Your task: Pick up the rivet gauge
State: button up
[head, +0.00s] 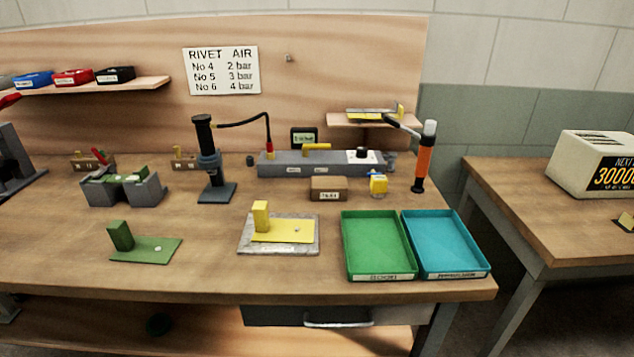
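No object carries a readable label naming it the rivet gauge, so I cannot tell for sure which it is. A small yellow block with a blue part (378,184) stands on the bench right of a cardboard box. A flat yellow plate with an upright yellow block (275,231) lies on a grey metal slab (250,248). A similar green plate with an upright block (150,249) lies bare on the bench to the left. A flat item with a yellow end (373,112) lies on the small right shelf. My gripper is not in view.
Green (376,277) and blue (452,271) trays look empty at the bench's right front. A black press stand (213,180), a long grey fixture (300,167), an orange-handled tool (423,160) and a small box (328,190) stand behind. The front left wood is clear.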

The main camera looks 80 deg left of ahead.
aim_at(378, 184)
jog(key=u, duration=2)
